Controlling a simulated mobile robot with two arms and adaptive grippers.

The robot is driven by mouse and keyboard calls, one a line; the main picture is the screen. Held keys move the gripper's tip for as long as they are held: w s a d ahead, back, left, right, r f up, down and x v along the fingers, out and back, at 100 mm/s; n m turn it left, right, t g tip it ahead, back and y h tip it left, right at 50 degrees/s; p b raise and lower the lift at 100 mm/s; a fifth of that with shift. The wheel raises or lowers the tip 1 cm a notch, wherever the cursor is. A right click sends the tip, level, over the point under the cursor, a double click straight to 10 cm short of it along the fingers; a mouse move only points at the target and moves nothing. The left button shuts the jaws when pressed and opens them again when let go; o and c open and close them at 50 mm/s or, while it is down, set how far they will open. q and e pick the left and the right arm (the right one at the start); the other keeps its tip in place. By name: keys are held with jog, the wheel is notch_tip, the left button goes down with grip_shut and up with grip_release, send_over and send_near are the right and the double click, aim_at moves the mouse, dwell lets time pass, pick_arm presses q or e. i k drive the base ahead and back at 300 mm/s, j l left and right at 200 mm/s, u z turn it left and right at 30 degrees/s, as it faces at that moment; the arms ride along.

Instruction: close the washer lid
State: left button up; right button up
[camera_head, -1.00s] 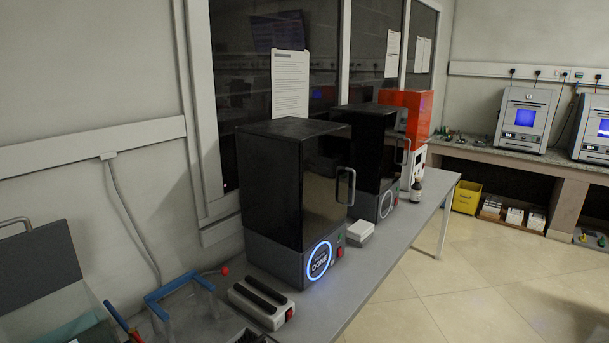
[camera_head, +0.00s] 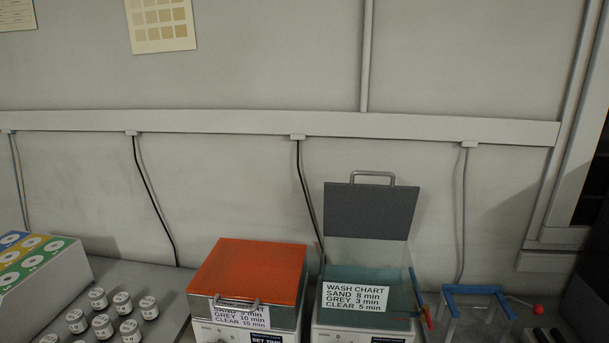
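A washer (camera_head: 368,318) with a white base and a wash chart on its front stands against the wall, right of centre. Its grey lid (camera_head: 371,208) is open and stands upright at the back, with a metal handle (camera_head: 373,174) on its top edge. Teal liquid shows inside its clear tank. To its left is a second washer (camera_head: 249,318) whose orange lid (camera_head: 250,268) is shut, with a handle at its front edge. Neither of my grippers is in view.
Several small white-lidded jars (camera_head: 102,326) stand on the grey bench (camera_head: 150,284) at the left, beside a rack with coloured discs (camera_head: 35,262). A blue-topped clear stand (camera_head: 476,291) is right of the open washer. A red-tipped tool (camera_head: 427,317) leans between them.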

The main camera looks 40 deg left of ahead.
aim_at(351, 211)
jog(key=u, duration=0.85)
